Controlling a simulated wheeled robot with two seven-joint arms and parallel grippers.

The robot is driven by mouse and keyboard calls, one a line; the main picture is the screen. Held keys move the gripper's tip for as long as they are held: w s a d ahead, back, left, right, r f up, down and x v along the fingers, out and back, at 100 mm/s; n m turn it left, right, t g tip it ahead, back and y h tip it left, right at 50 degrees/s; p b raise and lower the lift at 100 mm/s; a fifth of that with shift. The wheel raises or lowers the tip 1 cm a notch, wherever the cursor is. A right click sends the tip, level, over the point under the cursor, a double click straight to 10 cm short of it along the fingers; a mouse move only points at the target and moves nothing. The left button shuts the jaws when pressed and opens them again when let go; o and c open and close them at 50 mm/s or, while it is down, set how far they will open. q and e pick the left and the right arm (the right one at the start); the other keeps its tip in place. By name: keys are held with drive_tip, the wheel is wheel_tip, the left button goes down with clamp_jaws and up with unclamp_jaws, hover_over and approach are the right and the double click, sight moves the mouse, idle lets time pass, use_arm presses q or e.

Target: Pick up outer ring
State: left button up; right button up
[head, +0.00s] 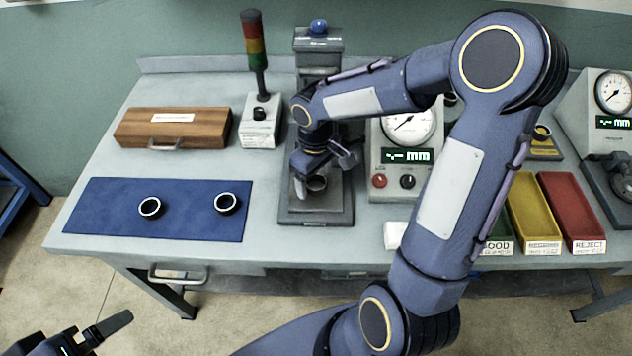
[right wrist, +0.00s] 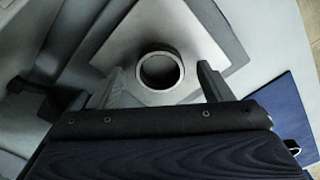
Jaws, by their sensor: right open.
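A grey ring (right wrist: 160,86), which appears to be the outer ring, stands on the light plate of the grinder-like machine (head: 316,216); it also shows in the head view (head: 317,184). My right gripper (head: 322,165) is over that machine. In the right wrist view its two fingers (right wrist: 162,82) are apart, one on each side of the ring, with gaps between. Two dark rings with light rims, a left one (head: 150,200) and a right one (head: 226,194), lie on the blue mat (head: 105,215). My left gripper (head: 100,330) is at the bottom left, partly cut off, with one finger clear.
A wooden box (head: 170,128) and a signal tower (head: 262,130) stand behind the mat. A dial gauge (head: 410,160) stands right of the machine. Yellow (head: 536,205) and red (head: 570,205) trays are farther right; my right arm covers part of the green one.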

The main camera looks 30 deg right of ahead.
drive_tip(key=shift+f, duration=0.1)
drive_tip(key=shift+c, duration=0.2)
drive_tip(key=c, duration=1.2)
